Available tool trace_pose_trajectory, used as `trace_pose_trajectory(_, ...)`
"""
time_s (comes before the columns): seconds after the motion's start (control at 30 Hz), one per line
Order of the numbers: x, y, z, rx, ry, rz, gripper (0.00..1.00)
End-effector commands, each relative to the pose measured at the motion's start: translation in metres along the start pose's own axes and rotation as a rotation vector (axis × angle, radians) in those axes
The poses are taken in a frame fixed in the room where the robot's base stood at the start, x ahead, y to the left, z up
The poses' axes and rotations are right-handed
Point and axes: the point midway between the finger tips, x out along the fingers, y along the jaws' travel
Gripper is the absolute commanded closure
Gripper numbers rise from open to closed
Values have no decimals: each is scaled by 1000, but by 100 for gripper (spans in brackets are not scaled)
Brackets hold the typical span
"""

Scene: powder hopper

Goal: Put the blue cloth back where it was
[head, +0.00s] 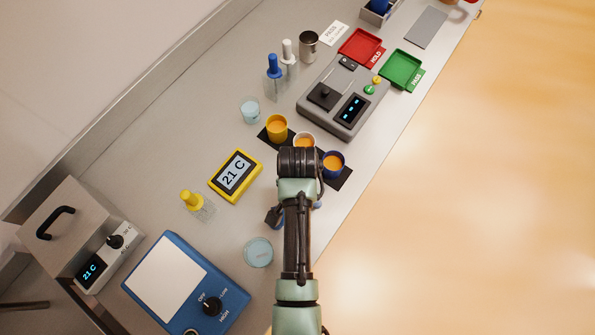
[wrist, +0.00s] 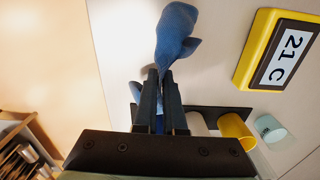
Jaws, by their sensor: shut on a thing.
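The blue cloth (wrist: 176,30) is pinched between the fingertips of my gripper (wrist: 160,85) in the wrist view. A bunched, drooping part of it sticks out past the tips over the grey bench. Whether the cloth touches the bench is unclear. No mark of its former place can be made out.
Yellow (head: 277,127), white (head: 304,141) and blue (head: 333,163) cups with orange contents stand on a dark strip close by my arm. A yellow 21 C display (head: 235,176), yellow-capped bottle (head: 193,201) and clear dish (head: 258,252) lie left. Bench between them is bare.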

Motion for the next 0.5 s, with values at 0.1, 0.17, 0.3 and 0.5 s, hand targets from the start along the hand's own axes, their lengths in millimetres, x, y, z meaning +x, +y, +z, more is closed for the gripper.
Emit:
trace_pose_trajectory(0.1,0,0,0,0,0,0,100)
trace_pose_trajectory(0.17,0,0,0,0,0,0,87)
trace_pose_trajectory(0.3,0,0,0,0,1,0,62)
trace_pose_trajectory(0.5,0,0,0,0,1,0,26)
